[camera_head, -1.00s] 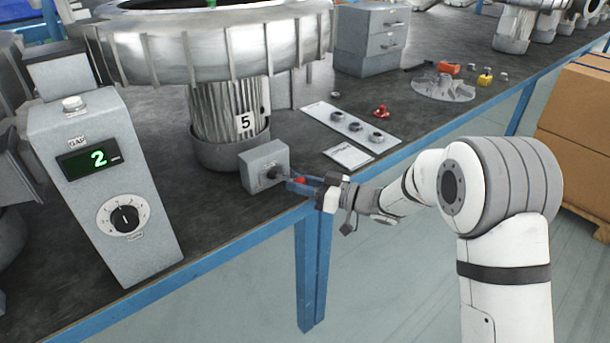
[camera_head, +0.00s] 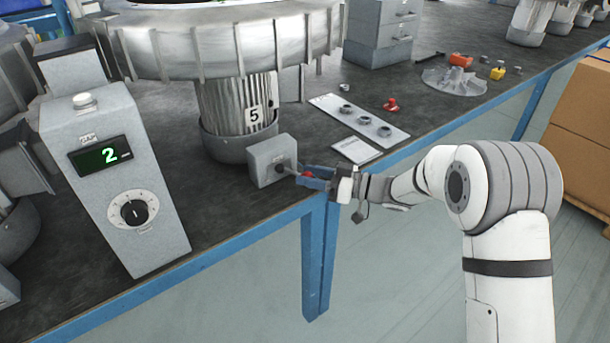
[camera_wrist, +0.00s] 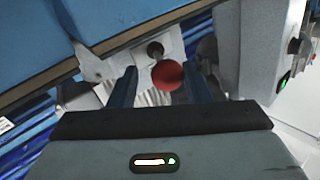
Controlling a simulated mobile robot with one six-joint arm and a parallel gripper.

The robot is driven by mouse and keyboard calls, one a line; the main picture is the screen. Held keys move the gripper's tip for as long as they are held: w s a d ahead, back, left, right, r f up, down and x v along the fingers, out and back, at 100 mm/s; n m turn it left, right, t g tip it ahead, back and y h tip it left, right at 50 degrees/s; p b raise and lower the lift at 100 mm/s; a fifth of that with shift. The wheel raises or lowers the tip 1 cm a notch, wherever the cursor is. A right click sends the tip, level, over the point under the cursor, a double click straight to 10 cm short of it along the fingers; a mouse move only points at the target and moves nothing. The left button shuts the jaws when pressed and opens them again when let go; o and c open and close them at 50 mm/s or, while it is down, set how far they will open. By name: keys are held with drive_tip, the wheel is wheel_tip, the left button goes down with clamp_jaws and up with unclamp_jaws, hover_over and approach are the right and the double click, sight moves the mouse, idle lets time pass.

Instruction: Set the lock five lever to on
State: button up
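The lock five lever is a thin rod with a red ball knob (camera_head: 307,175), on a small grey box (camera_head: 268,158) at the foot of the column marked 5 (camera_head: 254,115). The rod points out from the box's front face toward the bench edge. My gripper (camera_head: 315,181) is at the knob. In the wrist view the red knob (camera_wrist: 168,76) lies between the two blue fingers of my gripper (camera_wrist: 164,88). A gap shows on the knob's left; it is close to the right finger, and I cannot tell whether they touch. The grey box (camera_wrist: 150,45) is behind it.
A grey console (camera_head: 115,180) with a green "2" display and a dial stands at left. A plate with several rings (camera_head: 358,122) and a white card (camera_head: 357,150) lie right of the box. The blue bench edge (camera_head: 220,248) runs below my gripper.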

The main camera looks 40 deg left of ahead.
drive_tip(key=shift+o, duration=0.5)
drive_tip(key=shift+s, duration=0.15)
drive_tip(key=shift+s+a, duration=0.1)
drive_tip(key=v, duration=0.8)
drive_tip(key=shift+p, duration=0.45)
